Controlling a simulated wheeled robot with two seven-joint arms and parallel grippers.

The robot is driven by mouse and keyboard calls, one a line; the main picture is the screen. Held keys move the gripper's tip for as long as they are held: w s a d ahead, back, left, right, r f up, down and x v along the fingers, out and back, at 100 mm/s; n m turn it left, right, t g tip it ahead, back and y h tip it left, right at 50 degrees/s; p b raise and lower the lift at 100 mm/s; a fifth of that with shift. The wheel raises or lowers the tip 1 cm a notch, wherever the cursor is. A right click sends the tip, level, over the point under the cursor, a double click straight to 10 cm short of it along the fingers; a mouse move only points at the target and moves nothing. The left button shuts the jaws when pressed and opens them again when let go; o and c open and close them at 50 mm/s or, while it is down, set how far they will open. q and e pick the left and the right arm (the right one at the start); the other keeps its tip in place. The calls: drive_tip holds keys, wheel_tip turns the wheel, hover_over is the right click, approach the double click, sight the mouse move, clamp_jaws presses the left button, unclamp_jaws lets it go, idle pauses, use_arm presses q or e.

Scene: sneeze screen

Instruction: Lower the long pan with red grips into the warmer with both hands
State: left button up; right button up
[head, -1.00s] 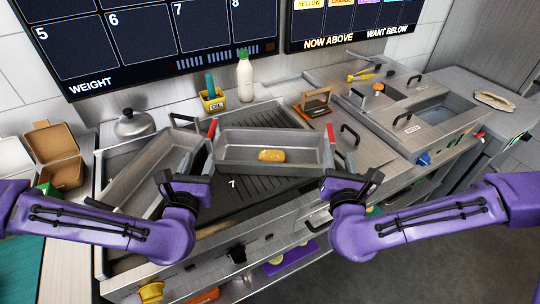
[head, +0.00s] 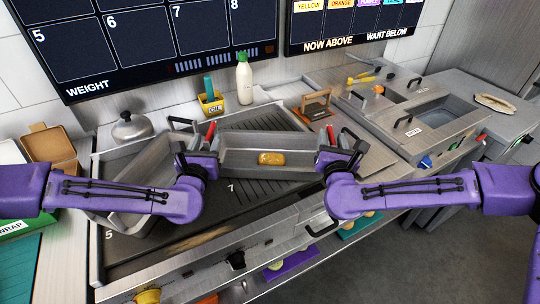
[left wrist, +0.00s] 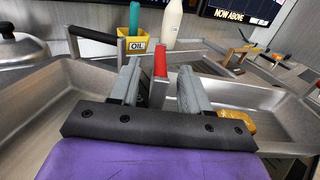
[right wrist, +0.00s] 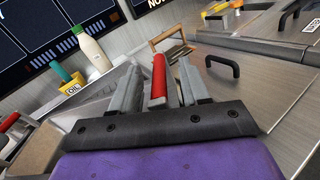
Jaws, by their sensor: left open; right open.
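The long pan (head: 240,147) with red grips sits on the dark ribbed griddle plate, with a golden-brown food piece (head: 271,158) inside. My left gripper (head: 203,143) is open at the pan's left end; in the left wrist view the left red grip (left wrist: 160,62) stands between its fingers. My right gripper (head: 335,140) is open at the right end; in the right wrist view the right red grip (right wrist: 158,78) stands between its fingers. The warmer (head: 440,135) is at the right, with a rectangular open well (head: 445,113) and several black-handled lids.
A second grey pan (head: 135,168) lies close left of the long pan. A yellow oil box (head: 211,103), a white bottle (head: 244,72) and a wooden-handled tool (head: 317,107) stand behind. A domed lid (head: 131,127) is at the back left.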

use_arm(q)
drive_tip(key=shift+w, duration=0.75)
use_arm(e)
drive_tip(key=shift+w, duration=0.7)
use_arm(q)
clamp_jaws()
use_arm(e)
clamp_jaws()
use_arm(q)
drive_tip(key=shift+d, duration=0.1)
drive_tip(key=shift+s+d+r, duration=0.1)
drive_tip(key=shift+r, duration=0.05)
use_arm(e)
drive_tip(key=shift+a+r, duration=0.1)
drive_tip(key=shift+r, duration=0.1)
